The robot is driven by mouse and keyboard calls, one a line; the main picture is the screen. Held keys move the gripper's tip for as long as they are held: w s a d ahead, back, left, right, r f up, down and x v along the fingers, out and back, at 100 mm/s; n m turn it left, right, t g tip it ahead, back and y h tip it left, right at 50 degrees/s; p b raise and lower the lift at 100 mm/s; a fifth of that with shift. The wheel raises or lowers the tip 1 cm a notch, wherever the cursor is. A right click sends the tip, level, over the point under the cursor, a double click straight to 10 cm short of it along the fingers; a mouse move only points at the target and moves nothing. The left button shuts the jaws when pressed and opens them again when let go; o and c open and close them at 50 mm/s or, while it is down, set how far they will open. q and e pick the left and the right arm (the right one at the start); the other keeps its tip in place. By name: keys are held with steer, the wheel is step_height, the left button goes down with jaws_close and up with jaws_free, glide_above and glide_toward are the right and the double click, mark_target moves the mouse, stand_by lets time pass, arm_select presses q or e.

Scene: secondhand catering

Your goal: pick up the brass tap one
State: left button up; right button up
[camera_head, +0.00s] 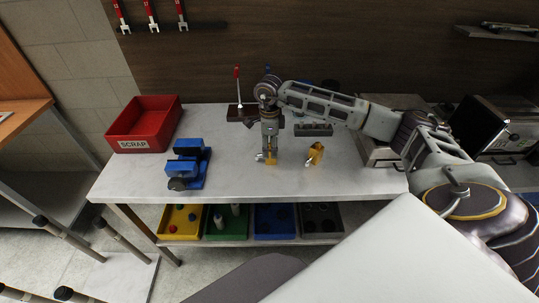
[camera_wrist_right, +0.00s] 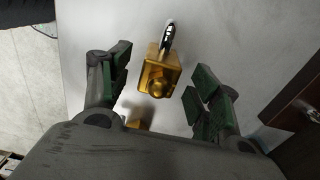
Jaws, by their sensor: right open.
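A brass tap (camera_head: 269,160) stands on the white worktop in the head view, under my right gripper (camera_head: 270,146). My right gripper points down and partly covers it. In the right wrist view the brass body (camera_wrist_right: 159,78) with a chrome piece at its top lies between the two open, green-padded fingers (camera_wrist_right: 162,88). I see clear gaps on both sides, so the fingers do not touch it. A second brass piece (camera_head: 315,153) stands a little to the right in the head view. My left gripper is not in view.
A blue vice-like tool (camera_head: 188,163) and a red SCRAP bin (camera_head: 143,124) stand on the left of the worktop (camera_head: 235,185). Grey blocks (camera_head: 313,129) stand behind. Coloured trays (camera_head: 275,222) sit on the shelf below. The front of the worktop is mostly clear.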

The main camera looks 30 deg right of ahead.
steer(key=shift+f, duration=0.1)
steer(key=shift+f+p, duration=0.6)
steer(key=shift+f, duration=1.95)
steer(key=shift+r, duration=0.1)
jaws_close()
